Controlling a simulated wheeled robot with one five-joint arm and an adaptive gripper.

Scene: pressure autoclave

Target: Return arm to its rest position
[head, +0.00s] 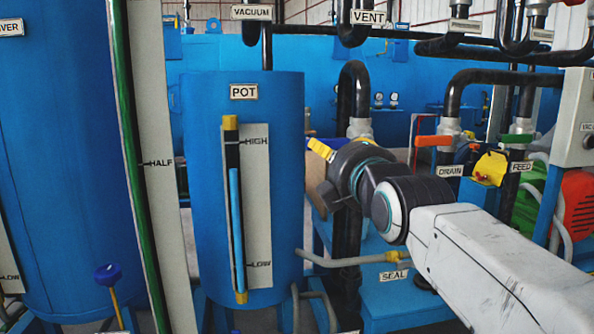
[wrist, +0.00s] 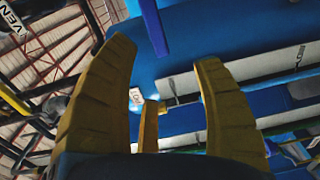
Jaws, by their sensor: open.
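My arm reaches in from the lower right of the head view, its wrist at mid-picture. My gripper (head: 320,148) is at the arm's far end, just right of the blue pot (head: 205,200); mostly its yellow finger shows there, and the wrist hides the rest. In the wrist view my gripper (wrist: 160,50) has two yellow fingers spread wide with nothing between their tips. A shorter yellow piece stands between them lower down; I cannot tell whether it is part of the gripper. The pot fills much of the background there, turned sideways with its label.
Black pipes (head: 352,100) rise just behind my gripper. The orange drain handle (head: 433,141), yellow valve part (head: 490,167) and green feed handle (head: 516,139) are beyond my arm. The grey seal pipe (head: 345,261) with its yellow handle runs below the wrist. A large blue tank (head: 60,150) stands left.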

